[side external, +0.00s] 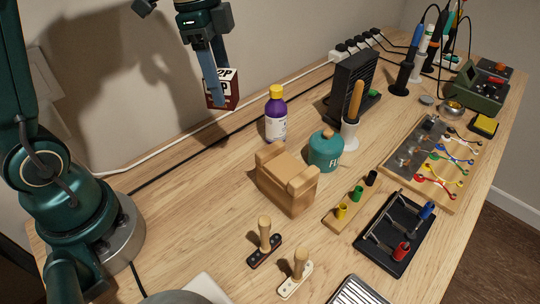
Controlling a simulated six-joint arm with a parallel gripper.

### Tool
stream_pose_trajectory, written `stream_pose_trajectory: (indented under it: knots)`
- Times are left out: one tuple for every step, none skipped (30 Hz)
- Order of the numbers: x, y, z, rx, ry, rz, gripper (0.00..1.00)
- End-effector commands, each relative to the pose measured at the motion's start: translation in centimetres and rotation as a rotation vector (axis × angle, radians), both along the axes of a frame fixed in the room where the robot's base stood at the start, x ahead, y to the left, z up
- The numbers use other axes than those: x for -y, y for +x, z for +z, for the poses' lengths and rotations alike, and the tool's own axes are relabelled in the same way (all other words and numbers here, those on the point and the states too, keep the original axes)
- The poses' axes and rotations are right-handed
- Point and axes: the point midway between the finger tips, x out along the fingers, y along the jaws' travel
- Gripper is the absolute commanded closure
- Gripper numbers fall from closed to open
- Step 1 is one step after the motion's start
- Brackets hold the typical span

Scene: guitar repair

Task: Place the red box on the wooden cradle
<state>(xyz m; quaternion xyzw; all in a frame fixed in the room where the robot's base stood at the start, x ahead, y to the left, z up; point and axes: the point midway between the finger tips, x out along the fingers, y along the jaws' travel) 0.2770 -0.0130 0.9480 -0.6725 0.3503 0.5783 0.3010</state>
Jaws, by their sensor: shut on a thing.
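My gripper (216,86) is at the upper left of the side external view, shut on a small box (230,93). The box has dark red sides and a white printed face with black lettering. It is held in the air above the back left part of the table, and one blue finger covers part of it. The wooden cradle (287,187) stands near the middle of the table, to the lower right of the box in the picture. It is a tan block with raised rounded ends and nothing on top. The box and the cradle are apart.
A purple bottle (276,117) with a yellow cap and a teal jar (325,151) stand behind and beside the cradle. Two wooden-handled tools (264,236) (298,272) stand in front. A black tray (394,236) and a wire board (430,160) lie right. The table's left middle is clear.

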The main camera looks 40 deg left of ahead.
Motion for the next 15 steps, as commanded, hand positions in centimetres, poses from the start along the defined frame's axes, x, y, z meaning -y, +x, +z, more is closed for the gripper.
stream_pose_trajectory:
  knots:
    - [0.3, 0.1, 0.8, 0.004, -0.001, -0.108, 1.00]
    - [0.5, 0.1, 1.2, 0.004, 0.000, -0.175, 1.00]
    - [0.8, 0.1, 1.8, 0.005, 0.000, -0.263, 1.00]
    - [1.0, 0.1, 2.2, 0.006, 0.000, -0.328, 1.00]
    - [1.2, 0.1, 2.7, 0.006, 0.001, -0.390, 1.00]
    - [1.4, 0.1, 3.2, 0.004, 0.000, -0.464, 1.00]
    - [1.6, 0.1, 3.5, 0.004, 0.001, -0.504, 1.00]
    - [1.7, 0.1, 3.8, 0.004, 0.002, -0.543, 1.00]
    - [1.9, 0.2, 4.1, 0.003, 0.001, -0.576, 1.00]
    - [2.0, 0.2, 4.4, 0.003, 0.000, -0.596, 1.00]
    - [2.0, 0.3, 4.5, 0.004, 0.001, -0.603, 1.00]
    - [2.1, 0.3, 4.7, 0.002, 0.001, -0.613, 1.00]
    - [2.1, 0.4, 4.8, 0.002, 0.001, -0.612, 1.00]
    - [2.2, 0.5, 4.8, 0.001, 0.000, -0.612, 1.00]
    - [2.4, 0.6, 4.7, 0.000, 0.000, -0.613, 1.00]
